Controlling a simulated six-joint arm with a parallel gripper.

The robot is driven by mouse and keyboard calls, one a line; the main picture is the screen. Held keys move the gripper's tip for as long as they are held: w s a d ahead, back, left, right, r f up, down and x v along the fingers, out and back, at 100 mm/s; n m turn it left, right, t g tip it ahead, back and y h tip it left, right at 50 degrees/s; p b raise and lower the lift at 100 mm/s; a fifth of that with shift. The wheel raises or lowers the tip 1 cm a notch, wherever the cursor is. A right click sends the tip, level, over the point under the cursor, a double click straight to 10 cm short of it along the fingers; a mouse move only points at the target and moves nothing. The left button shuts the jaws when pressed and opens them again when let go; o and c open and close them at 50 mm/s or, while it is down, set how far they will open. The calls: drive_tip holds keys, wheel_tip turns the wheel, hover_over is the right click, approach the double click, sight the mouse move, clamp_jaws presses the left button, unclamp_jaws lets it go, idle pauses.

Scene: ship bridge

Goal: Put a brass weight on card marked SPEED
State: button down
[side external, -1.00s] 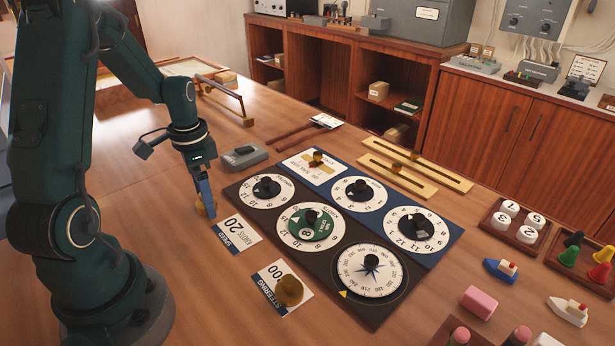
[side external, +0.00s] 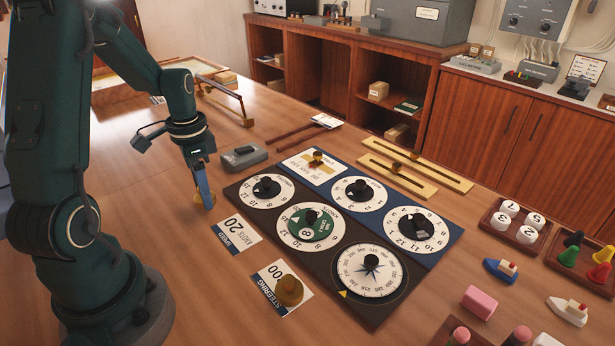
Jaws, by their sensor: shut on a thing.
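The card marked SPEED (side external: 239,233) lies flat on the table left of the dial panel and shows "20 KNOTS"; nothing stands on it. My gripper (side external: 206,203) is just beyond the card's upper left, low over the table. It is shut on a brass weight (side external: 197,198), partly hidden by the blue fingers. I cannot tell whether this weight touches the table. A second brass weight (side external: 289,290) stands on the card marked STEERING (side external: 271,281), nearer the camera.
The dial panel (side external: 327,283) with several knobbed dials lies right of the cards. A grey box (side external: 245,157) sits behind my gripper. Brass rulers (side external: 416,175), toy boats and pegs lie farther right. Bare table lies left of the cards.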

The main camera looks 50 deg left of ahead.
sight(242, 239)
wheel_tip(242, 239, up, 8)
drive_tip(key=shift+f, duration=0.25)
drive_tip(key=shift+r, duration=0.15)
drive_tip(key=d+f+m, duration=0.2)
drive_tip(key=d+m, duration=0.4)
drive_tip(key=d, duration=0.6)
drive_tip(key=shift+w+d+f, duration=0.1)
drive_tip(key=shift+w+f, duration=0.1)
drive_tip(key=shift+f, duration=1.4)
drive_tip(key=shift+w+d+f, duration=0.1)
drive_tip(key=shift+w+f, duration=0.05)
drive_tip(key=shift+f, duration=1.4)
drive_tip(key=shift+a+f, duration=0.1)
drive_tip(key=shift+f, duration=0.3)
drive_tip(key=shift+c, duration=0.9)
unclamp_jaws()
